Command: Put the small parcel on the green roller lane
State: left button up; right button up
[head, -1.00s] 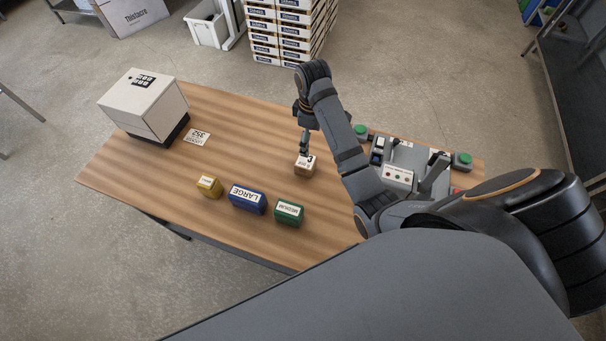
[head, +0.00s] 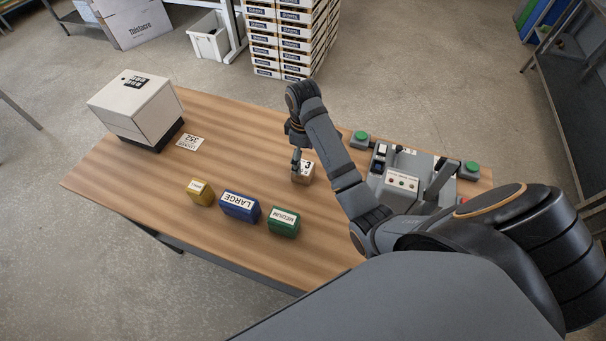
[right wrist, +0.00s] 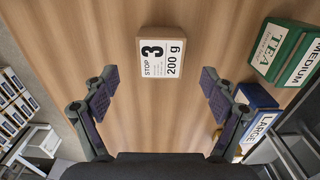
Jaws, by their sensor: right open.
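A small brown parcel (head: 304,177) with a white label lies on the wooden table in the head view. In the right wrist view the parcel (right wrist: 173,70) reads "STOP 3" and "200 g". My right gripper (head: 296,167) is at the parcel's left edge in the head view. In the right wrist view my right gripper (right wrist: 153,82) is open, with nothing between its fingers, and the parcel lies just beyond the fingertips. I cannot tell whether they touch. No green roller lane shows. My left gripper is out of view.
A yellow box (head: 200,193), a blue LARGE box (head: 239,207) and a green MEDIUM box (head: 284,222) stand in a row. A white box (head: 135,105) is at the far left. A grey control panel (head: 403,180) with green buttons is at right.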

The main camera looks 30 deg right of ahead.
aim_at(303, 166)
notch_tip(303, 166, down, 4)
jog(key=shift+f+b, duration=0.2)
jog(key=shift+b, duration=0.55)
jog(key=c, duration=0.9)
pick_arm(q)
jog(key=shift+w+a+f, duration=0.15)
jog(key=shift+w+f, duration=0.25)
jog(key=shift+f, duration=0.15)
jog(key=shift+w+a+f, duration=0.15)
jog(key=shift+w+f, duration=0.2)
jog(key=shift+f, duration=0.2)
pick_arm(e)
jog(key=shift+r, duration=0.1)
jog(key=c, duration=0.6)
